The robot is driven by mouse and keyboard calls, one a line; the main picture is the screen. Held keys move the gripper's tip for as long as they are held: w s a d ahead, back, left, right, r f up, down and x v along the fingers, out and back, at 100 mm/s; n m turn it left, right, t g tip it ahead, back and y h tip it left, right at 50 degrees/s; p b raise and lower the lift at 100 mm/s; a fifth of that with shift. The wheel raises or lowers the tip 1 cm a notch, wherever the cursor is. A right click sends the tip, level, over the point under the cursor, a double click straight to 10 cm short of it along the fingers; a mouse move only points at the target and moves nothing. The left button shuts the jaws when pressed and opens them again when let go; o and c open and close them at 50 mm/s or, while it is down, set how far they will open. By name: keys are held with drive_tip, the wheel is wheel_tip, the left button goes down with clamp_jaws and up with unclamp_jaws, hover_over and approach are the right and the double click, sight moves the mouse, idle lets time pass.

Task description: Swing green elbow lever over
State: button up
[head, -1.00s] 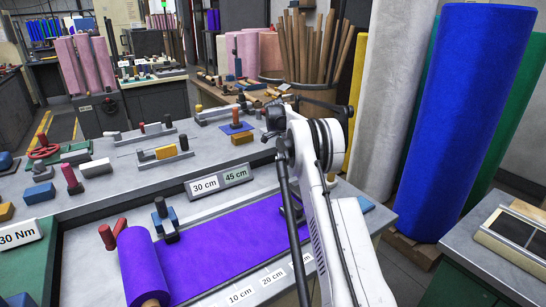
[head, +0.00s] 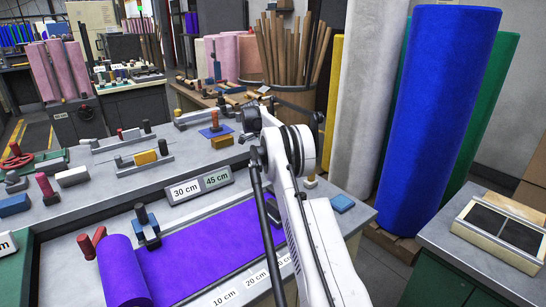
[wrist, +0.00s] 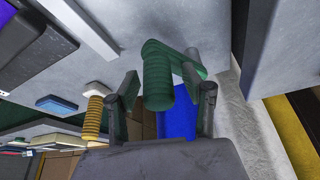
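The green elbow lever (wrist: 158,78) shows in the wrist view: a thick ribbed grip hangs from a bent green arm that joins a grey surface. My gripper (wrist: 164,88) has its two dark fingers apart, one on each side of the grip. A gap shows between the grip and the right finger; whether the left finger touches cannot be told. In the head view I cannot make out the green lever or the fingertips; my white arm stands in front of that part of the bench.
A yellow ribbed post (wrist: 92,118) and a blue block (wrist: 57,104) are left of the gripper in the wrist view. In the head view, a purple felt roll (head: 122,272) lies on the bench, with a tall blue roll (head: 440,120) behind at right.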

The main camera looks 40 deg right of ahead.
drive_tip(key=v, duration=1.2)
idle(0.5)
